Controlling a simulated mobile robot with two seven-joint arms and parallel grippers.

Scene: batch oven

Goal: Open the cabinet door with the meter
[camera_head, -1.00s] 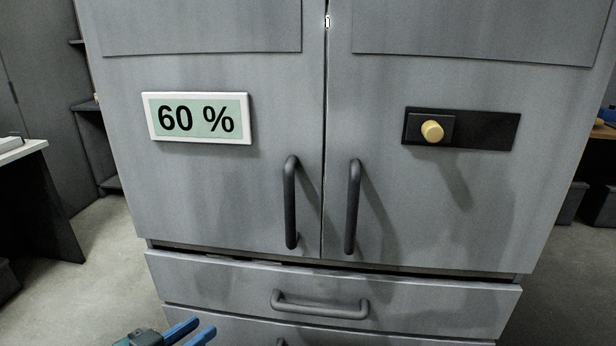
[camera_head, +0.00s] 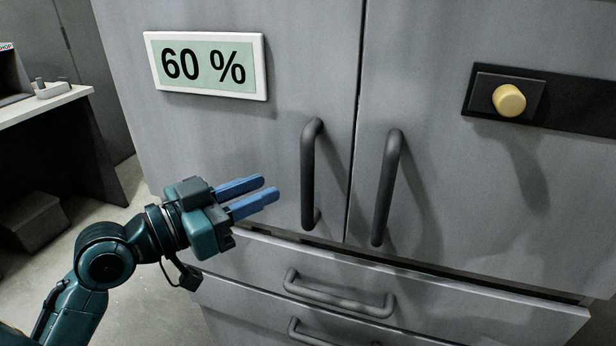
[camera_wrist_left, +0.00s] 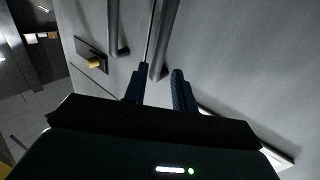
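The cabinet door with the meter (camera_head: 230,150) is the grey left door and looks closed. Its white-framed meter (camera_head: 206,65) reads 60 %. The door's dark vertical bar handle (camera_head: 308,175) is near its right edge. My left gripper (camera_head: 270,187) is open and empty, left of this handle and apart from it, its blue fingers pointing toward it. In the left wrist view the same handle (camera_wrist_left: 165,40) appears just beyond the gap between the fingertips (camera_wrist_left: 159,80). My right gripper is not in view.
The right door (camera_head: 450,190) has its own bar handle (camera_head: 386,190) and a yellow knob (camera_head: 508,100) on a black plate. Drawers with horizontal handles (camera_head: 338,294) are below. A table (camera_head: 50,105) stands at the far left. Floor shows between it and the cabinet.

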